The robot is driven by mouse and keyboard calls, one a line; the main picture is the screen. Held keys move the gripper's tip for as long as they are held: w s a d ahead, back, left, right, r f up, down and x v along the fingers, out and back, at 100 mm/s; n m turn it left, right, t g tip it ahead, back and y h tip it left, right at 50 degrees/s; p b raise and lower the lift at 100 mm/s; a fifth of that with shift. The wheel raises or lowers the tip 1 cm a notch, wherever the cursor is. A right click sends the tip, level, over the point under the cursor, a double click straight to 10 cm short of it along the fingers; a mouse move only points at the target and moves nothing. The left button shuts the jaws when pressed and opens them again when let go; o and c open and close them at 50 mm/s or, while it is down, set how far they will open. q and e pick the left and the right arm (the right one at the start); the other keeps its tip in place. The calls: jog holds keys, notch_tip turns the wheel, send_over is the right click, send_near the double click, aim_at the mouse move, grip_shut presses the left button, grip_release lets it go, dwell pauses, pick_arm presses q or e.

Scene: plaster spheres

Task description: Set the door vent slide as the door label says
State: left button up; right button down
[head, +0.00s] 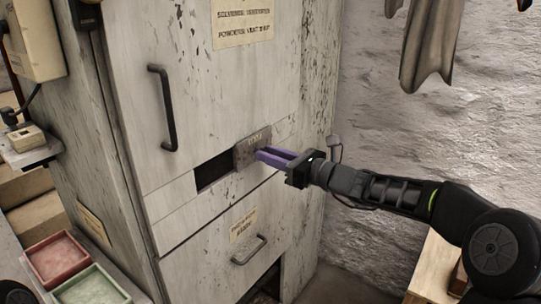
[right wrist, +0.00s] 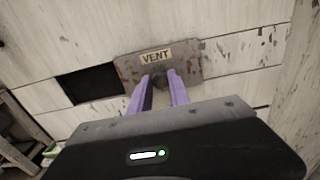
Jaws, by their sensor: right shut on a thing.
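The vent slide (head: 243,151) is a worn grey plate marked VENT on the pale cabinet door. The right wrist view shows the same plate (right wrist: 190,66), with a dark round knob (right wrist: 158,82) between the fingers. A dark rectangular vent opening (head: 214,171) shows uncovered left of the plate. The door label (head: 243,20) is above, partly cut off by the top edge; its lines seem to mention solvents, powders and vent half. My right gripper (head: 262,154), with purple fingers, is shut on the knob. My left gripper is out of view.
A dark door handle (head: 165,108) stands out at upper left. A drawer with a small handle (head: 249,250) is below. Red (head: 60,257) and green (head: 92,287) trays sit at lower left. A grey cloth (head: 430,45) hangs on the rough wall at right.

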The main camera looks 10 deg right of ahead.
jog(key=s+a+b, duration=0.7)
jog(key=s+a, duration=0.1)
jog(key=a, duration=0.2)
jog(key=shift+s+a+b, duration=0.2)
jog(key=shift+s+b, duration=0.1)
jog(key=shift+b, duration=0.1)
jog(key=c, duration=1.2)
grip_release()
jog(key=shift+c, duration=0.2)
jog(key=shift+s+d, duration=0.1)
jog(key=v, duration=0.7)
jog(key=shift+s, duration=0.2)
